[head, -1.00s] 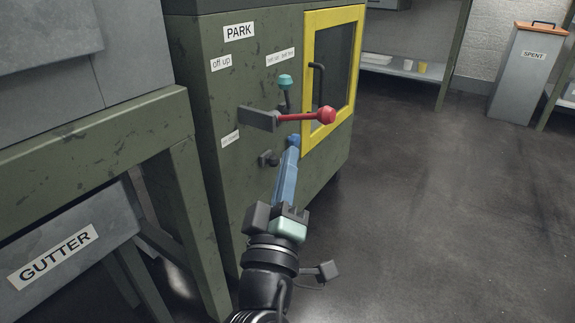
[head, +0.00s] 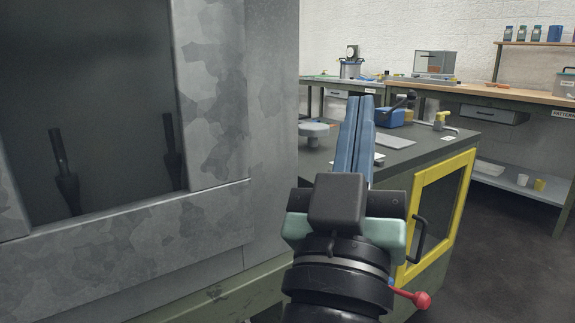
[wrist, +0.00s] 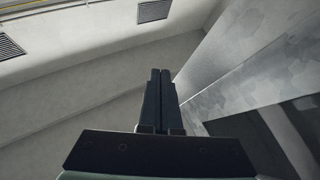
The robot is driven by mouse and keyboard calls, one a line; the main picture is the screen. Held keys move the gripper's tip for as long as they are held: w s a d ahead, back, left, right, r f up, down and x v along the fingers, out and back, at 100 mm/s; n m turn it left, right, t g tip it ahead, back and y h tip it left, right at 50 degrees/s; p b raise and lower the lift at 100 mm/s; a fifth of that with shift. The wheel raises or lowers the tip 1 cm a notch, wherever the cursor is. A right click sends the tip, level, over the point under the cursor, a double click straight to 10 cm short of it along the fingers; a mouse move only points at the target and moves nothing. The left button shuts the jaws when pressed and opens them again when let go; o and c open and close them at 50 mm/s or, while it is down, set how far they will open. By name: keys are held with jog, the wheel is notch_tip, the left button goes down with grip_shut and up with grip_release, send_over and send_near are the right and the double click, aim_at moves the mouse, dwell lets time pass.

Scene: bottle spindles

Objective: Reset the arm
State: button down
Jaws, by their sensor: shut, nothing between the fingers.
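My gripper (head: 361,100) points upward in the head view, its two long blue fingers side by side and shut, with nothing between them. It stands in front of the bench top, to the right of the large grey metal cabinet. In the wrist view my gripper (wrist: 160,73) is also shut and empty, its fingers dark against a pale wall and ceiling. It touches nothing that I can see.
The grey cabinet (head: 215,100) with an open dark bay and two spindles (head: 66,180) fills the left. A yellow-framed door (head: 463,195) and a red-knobbed lever (head: 421,299) are at the right, low. A workbench (head: 480,95) runs along the back. Floor (head: 500,265) is clear at right.

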jog(key=s+a+r+t+y+p, duration=0.1)
jog(key=s+a+r+y+p, duration=0.15)
jog(key=r, duration=0.45)
jog(key=s+a+r+n+t+y+p, duration=0.1)
jog(key=s+a+r+y+p, duration=0.2)
jog(key=r, duration=0.4)
jog(key=s+a+r+t+y+p, duration=0.1)
jog(key=s+r+y+p, duration=0.1)
jog(key=r+p, duration=0.4)
notch_tip(320, 180, up, 35)
jog(key=p, duration=3.3)
jog(key=shift+r+h, duration=0.15)
jog(key=shift+h, duration=0.2)
jog(key=c, duration=1.5)
grip_release()
jog(key=shift+w+r+p, duration=0.1)
jog(key=shift+r+p, duration=0.15)
jog(key=shift+p, duration=0.15)
jog(key=shift+c, duration=0.2)
jog(key=shift+o, duration=1.3)
jog(key=o, duration=0.5)
jog(key=shift+c, duration=0.2)
jog(key=shift+d, duration=0.1)
